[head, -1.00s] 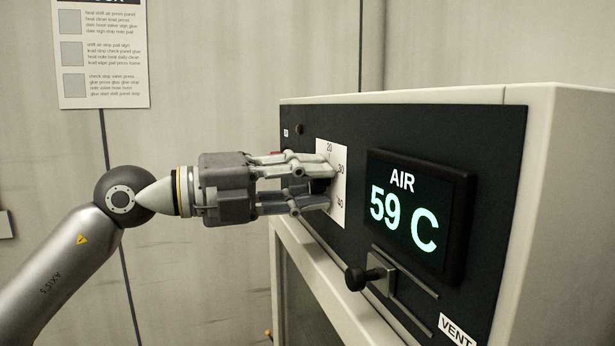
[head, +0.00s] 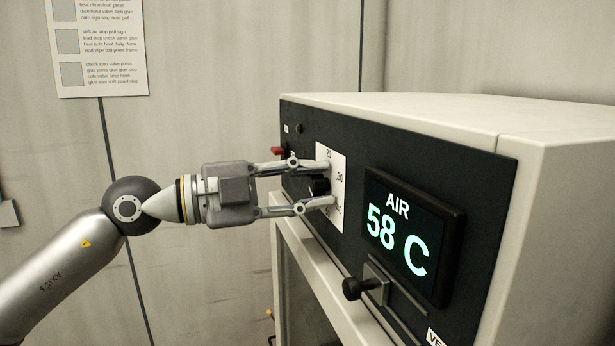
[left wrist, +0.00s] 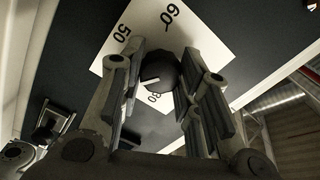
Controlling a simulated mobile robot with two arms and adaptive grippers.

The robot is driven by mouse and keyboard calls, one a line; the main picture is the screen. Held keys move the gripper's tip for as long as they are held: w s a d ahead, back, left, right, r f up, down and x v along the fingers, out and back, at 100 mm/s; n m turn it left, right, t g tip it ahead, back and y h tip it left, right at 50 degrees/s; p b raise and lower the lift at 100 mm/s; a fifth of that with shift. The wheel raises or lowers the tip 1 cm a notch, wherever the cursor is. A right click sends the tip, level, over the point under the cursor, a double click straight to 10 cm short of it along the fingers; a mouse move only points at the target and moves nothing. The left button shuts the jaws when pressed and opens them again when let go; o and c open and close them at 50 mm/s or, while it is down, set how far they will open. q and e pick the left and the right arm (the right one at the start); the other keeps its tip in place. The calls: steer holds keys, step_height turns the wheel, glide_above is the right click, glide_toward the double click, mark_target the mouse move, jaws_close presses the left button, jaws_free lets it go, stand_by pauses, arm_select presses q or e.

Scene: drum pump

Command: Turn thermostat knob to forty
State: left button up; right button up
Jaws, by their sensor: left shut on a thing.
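The thermostat knob (head: 319,186) is black and sits on a white dial plate (head: 338,160) on the machine's dark front panel. The plate shows 20, 30 and 40 in the head view. My left gripper (head: 331,184) is shut on the knob, one finger above and one below it. In the left wrist view the knob (left wrist: 160,72) sits between the fingers with a white pointer line. The numbers 50 and 60 show on the plate there. Fingers hide part of the scale, and I cannot tell which number the pointer meets. My right gripper is not in view.
The display (head: 412,235) reads AIR 58 C, right of the dial. A slider with a black knob (head: 357,288) sticks out below the display. A small red part (head: 278,151) is left of the dial. A printed sheet (head: 100,50) hangs on the wall.

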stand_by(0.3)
arm_select(q)
steer(key=o, duration=1)
steer(key=shift+a, duration=0.15)
steer(key=v, duration=1.1)
steer(key=shift+s+a, duration=0.15)
steer(key=shift+a, duration=0.15)
